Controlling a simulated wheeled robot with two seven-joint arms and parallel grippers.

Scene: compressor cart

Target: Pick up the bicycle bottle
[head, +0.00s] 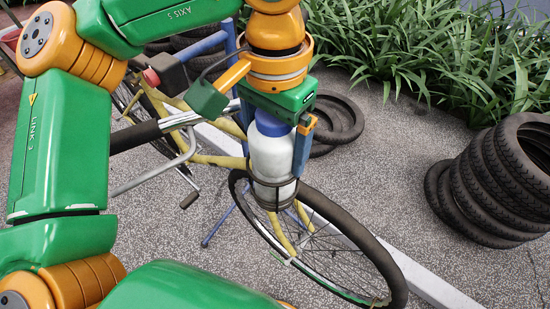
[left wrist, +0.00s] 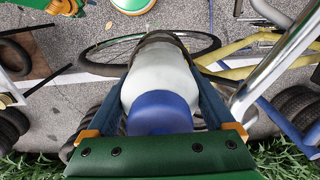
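The bicycle bottle is white with a blue cap (head: 272,155). It stands nearly upright, its lower part inside a dark wire cage (head: 273,192) on the yellow bicycle. My left gripper (head: 278,145) is above it, pointing down, with a blue finger against the bottle's right side in the head view. In the left wrist view the bottle (left wrist: 160,75) fills the space between both blue fingers (left wrist: 160,95), with no gap at its body. The gripper is shut on the bottle near its shoulder.
The yellow bicycle's wheel (head: 385,260) and silver tube (head: 155,177) are close to the bottle. A stack of tyres (head: 500,185) stands at right, and more tyres (head: 345,120) lie behind. Green plants (head: 440,50) edge the back. Pavement at front right is clear.

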